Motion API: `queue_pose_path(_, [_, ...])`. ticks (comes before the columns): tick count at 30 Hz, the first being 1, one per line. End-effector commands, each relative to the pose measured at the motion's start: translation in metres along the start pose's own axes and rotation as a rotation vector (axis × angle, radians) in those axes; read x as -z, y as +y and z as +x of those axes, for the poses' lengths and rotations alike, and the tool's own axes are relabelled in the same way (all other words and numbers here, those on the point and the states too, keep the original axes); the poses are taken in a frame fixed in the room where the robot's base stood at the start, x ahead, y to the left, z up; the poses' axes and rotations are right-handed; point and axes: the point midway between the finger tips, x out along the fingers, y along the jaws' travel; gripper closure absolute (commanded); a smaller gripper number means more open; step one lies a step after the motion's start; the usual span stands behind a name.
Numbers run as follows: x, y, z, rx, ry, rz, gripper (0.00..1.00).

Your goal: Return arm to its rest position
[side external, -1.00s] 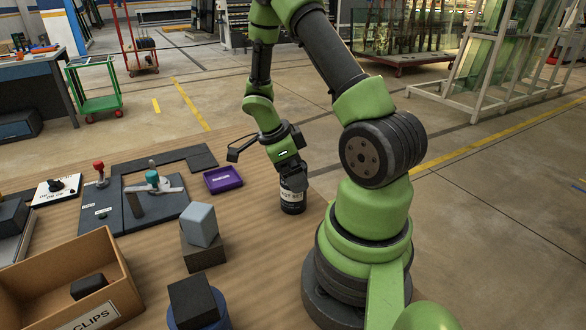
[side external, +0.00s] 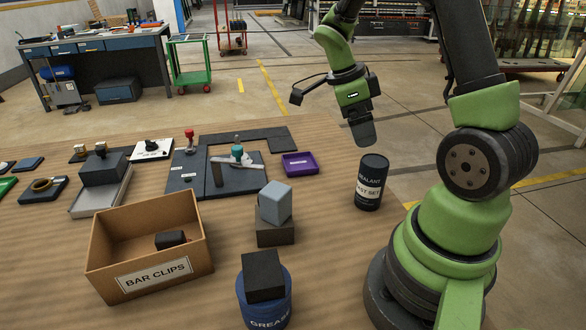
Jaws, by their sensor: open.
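My gripper (side external: 363,134) hangs above the right part of the wooden table, pointing down. Its jaws are open and hold nothing. A black can labelled sealant (side external: 371,185) stands upright on the table just below and to the right of the gripper, apart from it. A small camera-like part sticks out to the left of my wrist.
A purple tray (side external: 299,164) lies left of the can. A grey block sits on a darker block (side external: 275,234). A dark block rests on a blue grease tub (side external: 264,307). A cardboard bar clips box (side external: 150,280) stands front left. A dark fixture (side external: 187,172) lies behind.

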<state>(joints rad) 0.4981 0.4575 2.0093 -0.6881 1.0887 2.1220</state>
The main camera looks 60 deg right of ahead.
Motion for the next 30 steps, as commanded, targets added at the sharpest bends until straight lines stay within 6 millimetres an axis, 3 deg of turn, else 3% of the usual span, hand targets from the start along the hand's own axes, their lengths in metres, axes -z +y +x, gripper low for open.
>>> queue_pose_path(5, [-0.009, 0.024, -0.040, 0.100, -0.124, -0.306, 0.07])
queue_pose_path(12, [-0.015, 0.095, -0.105, 0.440, -0.335, -1.065, 0.07])
queue_pose_path(18, [-0.006, 0.153, -0.135, 0.840, -0.392, -1.640, 0.07])
queue_pose_path(24, [0.003, 0.186, -0.143, 1.137, -0.360, -1.948, 0.07])
queue_pose_path(30, [0.003, 0.186, -0.144, 1.147, -0.359, -1.956, 0.07])
